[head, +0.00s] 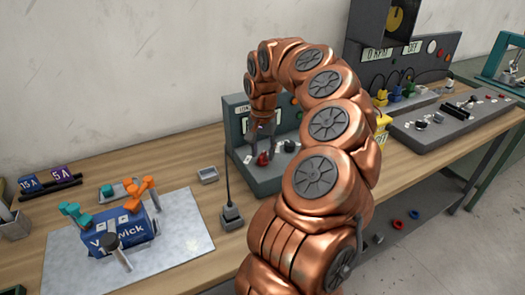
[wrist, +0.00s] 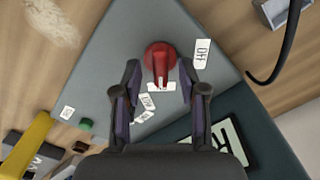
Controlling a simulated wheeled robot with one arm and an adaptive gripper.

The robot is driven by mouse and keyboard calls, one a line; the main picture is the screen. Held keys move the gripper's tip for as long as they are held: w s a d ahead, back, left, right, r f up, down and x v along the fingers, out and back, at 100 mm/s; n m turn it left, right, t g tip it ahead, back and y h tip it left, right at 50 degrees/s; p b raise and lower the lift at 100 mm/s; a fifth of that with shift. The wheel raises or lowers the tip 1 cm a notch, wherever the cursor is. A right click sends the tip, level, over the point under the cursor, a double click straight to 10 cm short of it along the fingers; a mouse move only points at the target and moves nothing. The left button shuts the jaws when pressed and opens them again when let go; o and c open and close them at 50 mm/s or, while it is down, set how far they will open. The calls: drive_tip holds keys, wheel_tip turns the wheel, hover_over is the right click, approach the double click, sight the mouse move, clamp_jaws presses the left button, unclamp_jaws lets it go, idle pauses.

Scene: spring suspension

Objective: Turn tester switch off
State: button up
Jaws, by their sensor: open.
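The tester (head: 268,182), with a grey base and a dark green back panel, stands on the wooden bench. Its red rotary switch (head: 263,158) sits on the base; in the wrist view the red switch (wrist: 160,58) shows a raised grip pointing toward a small white label at the picture's lower side. A white OFF label (wrist: 202,53) lies to the right of the switch. My gripper (wrist: 159,76) is open, with one fingertip on each side of the switch's grip; I cannot tell whether they touch it. In the head view my gripper (head: 262,143) points down over the switch.
A blue box (head: 122,236) with teal and orange clamps lies on a metal sheet at left. A small grey tray (head: 207,175) and a corded grey block (head: 231,217) are near the tester. Another grey test panel (head: 450,125) stands to the right.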

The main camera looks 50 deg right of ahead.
drive_tip(key=shift+f, duration=0.4)
clamp_jaws()
